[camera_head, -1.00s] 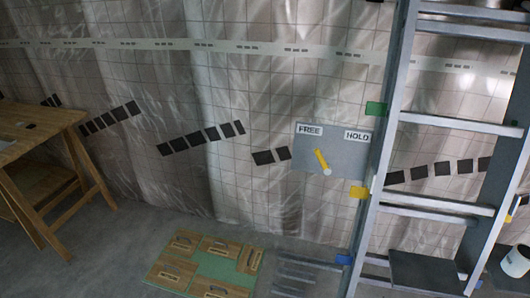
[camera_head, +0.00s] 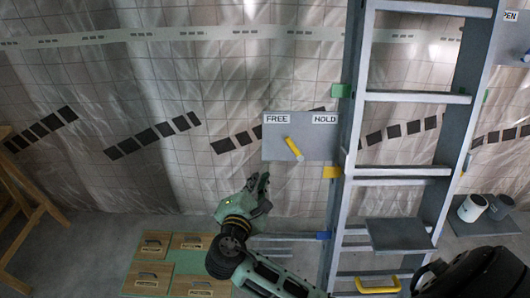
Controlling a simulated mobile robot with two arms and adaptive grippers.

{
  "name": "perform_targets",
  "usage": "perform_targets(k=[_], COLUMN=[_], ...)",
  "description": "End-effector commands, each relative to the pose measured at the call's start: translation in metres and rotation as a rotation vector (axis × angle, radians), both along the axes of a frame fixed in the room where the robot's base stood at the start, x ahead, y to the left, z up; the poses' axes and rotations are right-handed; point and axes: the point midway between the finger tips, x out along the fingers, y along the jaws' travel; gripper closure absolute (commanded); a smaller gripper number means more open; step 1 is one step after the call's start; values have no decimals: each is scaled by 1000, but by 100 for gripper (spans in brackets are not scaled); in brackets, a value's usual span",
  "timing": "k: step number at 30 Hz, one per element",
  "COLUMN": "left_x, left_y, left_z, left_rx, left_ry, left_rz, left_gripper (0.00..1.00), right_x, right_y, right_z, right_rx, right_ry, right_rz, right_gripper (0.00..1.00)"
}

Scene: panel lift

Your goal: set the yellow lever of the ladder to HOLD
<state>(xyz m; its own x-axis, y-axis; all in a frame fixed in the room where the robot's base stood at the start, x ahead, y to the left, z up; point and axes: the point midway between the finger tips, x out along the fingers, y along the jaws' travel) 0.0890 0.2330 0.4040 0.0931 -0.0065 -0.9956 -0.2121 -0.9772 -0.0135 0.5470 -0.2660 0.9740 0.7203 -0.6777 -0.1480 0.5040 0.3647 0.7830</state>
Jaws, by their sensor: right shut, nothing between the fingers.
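The yellow lever (camera_head: 292,148) sits on a grey plate (camera_head: 277,152) at the ladder's left side. The plate has a FREE label (camera_head: 276,118) at top left and a HOLD label (camera_head: 325,118) at top right. The lever's upper end leans up and left, toward FREE. The ladder (camera_head: 350,110) stands upright at the right of the plate. My right gripper (camera_head: 261,182) is shut and empty, below and left of the lever, apart from it and from the plate. My left gripper is out of view.
Wooden panels with handles (camera_head: 157,268) lie on the floor at the lower left. A wooden table (camera_head: 22,190) stands at the left edge. A grey step (camera_head: 398,233) and a yellow handle (camera_head: 378,286) are low on the ladder.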

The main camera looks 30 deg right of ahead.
Motion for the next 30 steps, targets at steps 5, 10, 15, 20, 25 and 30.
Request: perform_targets(k=[5, 10, 15, 20, 25, 30], left_x=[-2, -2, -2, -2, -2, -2], left_y=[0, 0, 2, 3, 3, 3], left_z=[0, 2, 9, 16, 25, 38], left_rx=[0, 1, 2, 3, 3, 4], left_ry=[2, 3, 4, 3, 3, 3], left_rz=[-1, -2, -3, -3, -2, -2], left_gripper=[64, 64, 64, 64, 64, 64], right_x=[0, 7, 28, 54, 73, 64], right_y=[0, -6, -26, -51, -74, -91], right_z=[-1, -2, -4, -9, -10, 3], right_rx=[1, 1, -2, -1, 0, 2], right_ry=[1, 1, 0, 1, 1, 1], right_rz=[1, 2, 0, -1, -1, 2], right_gripper=[100, 100, 100, 100, 100, 100])
